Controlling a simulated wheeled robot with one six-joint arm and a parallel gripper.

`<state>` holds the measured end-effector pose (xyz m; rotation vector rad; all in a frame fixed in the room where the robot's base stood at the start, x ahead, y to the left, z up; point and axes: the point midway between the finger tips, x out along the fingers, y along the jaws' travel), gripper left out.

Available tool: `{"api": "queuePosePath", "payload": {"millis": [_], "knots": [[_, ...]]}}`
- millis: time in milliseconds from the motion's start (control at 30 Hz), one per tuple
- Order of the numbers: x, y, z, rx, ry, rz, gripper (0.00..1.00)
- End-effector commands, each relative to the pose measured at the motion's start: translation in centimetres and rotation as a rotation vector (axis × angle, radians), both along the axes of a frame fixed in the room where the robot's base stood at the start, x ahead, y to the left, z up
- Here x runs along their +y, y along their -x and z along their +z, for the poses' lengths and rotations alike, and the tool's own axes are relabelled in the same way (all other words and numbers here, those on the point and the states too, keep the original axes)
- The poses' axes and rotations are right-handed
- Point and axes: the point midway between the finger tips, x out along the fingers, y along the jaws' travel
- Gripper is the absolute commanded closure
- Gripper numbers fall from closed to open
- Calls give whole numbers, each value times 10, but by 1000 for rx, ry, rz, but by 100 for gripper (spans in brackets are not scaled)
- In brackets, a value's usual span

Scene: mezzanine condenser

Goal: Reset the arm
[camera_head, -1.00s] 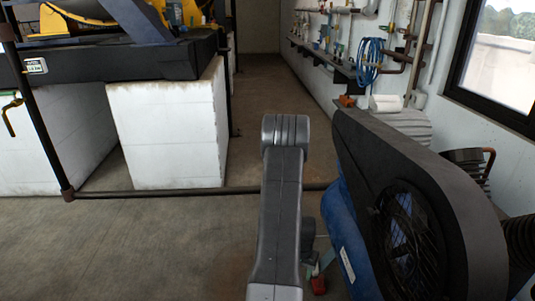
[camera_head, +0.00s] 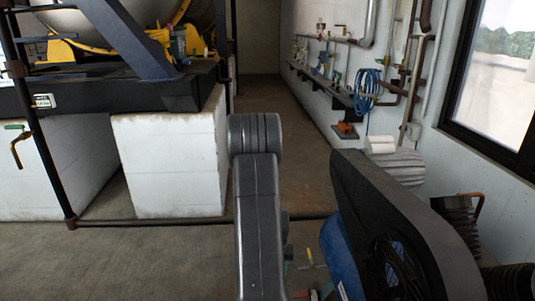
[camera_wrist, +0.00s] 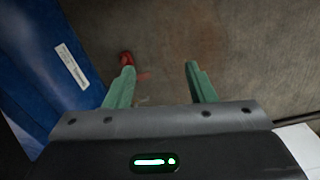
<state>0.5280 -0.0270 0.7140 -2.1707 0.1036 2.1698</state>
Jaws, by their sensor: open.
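My gripper (camera_wrist: 160,82) shows in the wrist view with its two green fingers spread apart and nothing between them. It points down over the bare concrete floor (camera_wrist: 165,40). A small red object (camera_wrist: 126,58) shows just beyond the tip of the left finger; I cannot tell what it is. In the head view my grey arm stands in the lower middle, and the gripper is mostly hidden behind it.
A blue tank (camera_head: 339,255) with a black guarded compressor (camera_head: 405,225) stands close to the right of my arm. A low dark pipe (camera_head: 150,222) crosses the floor ahead. White plinths (camera_head: 168,165) stand at left. The aisle (camera_head: 275,110) beyond is clear.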

Motion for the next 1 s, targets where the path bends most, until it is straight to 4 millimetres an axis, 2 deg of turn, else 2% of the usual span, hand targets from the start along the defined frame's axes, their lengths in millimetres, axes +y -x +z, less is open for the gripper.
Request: {"api": "queuePosePath", "payload": {"millis": [33,100,300,467,800,1000], "knots": [[5,-1,15,0,0,16,50],[10,-1,26,-1,0,35,50],[21,-1,47,1,0,77,50],[26,-1,53,0,0,91,50],[26,-1,54,0,0,93,50],[19,-3,61,-12,0,87,50]]}}
